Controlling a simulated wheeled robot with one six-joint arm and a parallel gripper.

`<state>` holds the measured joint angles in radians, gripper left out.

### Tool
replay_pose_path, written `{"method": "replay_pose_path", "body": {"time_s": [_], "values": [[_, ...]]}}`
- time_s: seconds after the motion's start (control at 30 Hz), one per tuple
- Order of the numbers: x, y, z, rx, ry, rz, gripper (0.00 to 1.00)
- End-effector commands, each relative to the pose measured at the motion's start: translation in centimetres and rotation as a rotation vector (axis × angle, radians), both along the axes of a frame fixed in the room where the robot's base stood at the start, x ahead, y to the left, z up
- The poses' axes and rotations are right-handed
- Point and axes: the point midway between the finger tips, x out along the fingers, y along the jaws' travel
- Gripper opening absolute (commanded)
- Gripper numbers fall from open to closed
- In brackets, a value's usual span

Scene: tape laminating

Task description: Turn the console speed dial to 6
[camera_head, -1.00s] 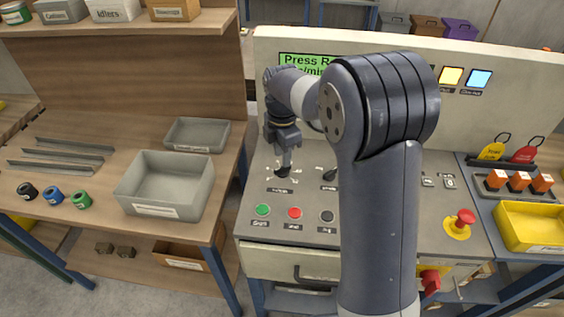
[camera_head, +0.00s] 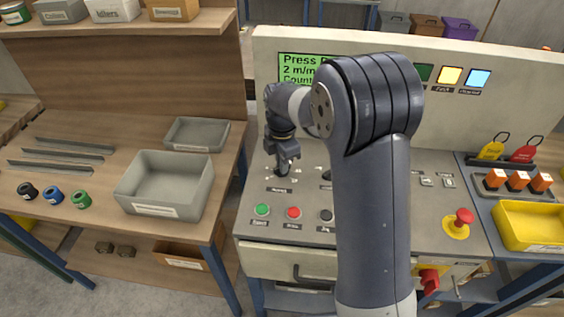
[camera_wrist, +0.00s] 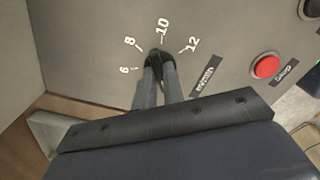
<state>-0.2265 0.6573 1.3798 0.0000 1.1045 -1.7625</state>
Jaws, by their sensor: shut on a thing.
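The console speed dial (camera_wrist: 153,57) is a small black knob, ringed by white marks 6, 8, 10 and 12, with a "m/min" label beside it in the wrist view. My gripper (camera_wrist: 159,68) is shut on the knob, with a grey finger on each side. The fingers cover much of the knob, and I cannot tell exactly which mark it points to. In the head view my gripper (camera_head: 283,167) is down on the left part of the console (camera_head: 253,225). The green display (camera_head: 298,68) is partly hidden by my arm and reads "2 m/min" in its visible part.
A green button (camera_head: 262,210), a red button (camera_head: 293,212) and a black button (camera_head: 326,215) sit in front of the dial. A red emergency button (camera_head: 464,217) is at the right. A grey bin (camera_head: 165,185) stands on the bench to the left.

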Motion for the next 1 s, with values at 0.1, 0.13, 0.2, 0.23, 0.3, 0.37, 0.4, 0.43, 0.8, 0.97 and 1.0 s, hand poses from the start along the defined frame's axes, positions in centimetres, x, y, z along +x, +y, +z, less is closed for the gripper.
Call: {"method": "replay_pose_path", "body": {"time_s": [0.1,0.13,0.2,0.23,0.3,0.37,0.4,0.43,0.8,0.97,1.0], "values": [[0.00,0.00,0.02,0.000,0.000,0.000,0.00],[0.00,0.00,0.02,0.000,0.000,0.000,0.00],[0.00,-0.01,0.02,0.000,0.000,0.000,0.00],[0.00,-0.01,0.03,0.000,0.000,-0.001,0.00],[0.00,-0.01,0.03,0.000,0.000,-0.004,0.00],[0.00,-0.01,0.03,0.000,0.000,-0.012,0.00],[0.00,-0.01,0.04,0.000,0.000,-0.019,0.00],[0.00,-0.01,0.04,0.000,0.000,-0.026,0.00],[0.04,-0.01,0.07,0.000,-0.001,-0.252,0.00],[0.04,-0.01,0.08,0.000,-0.001,-0.403,0.00],[0.04,0.00,0.08,0.000,-0.001,-0.441,0.00]]}}
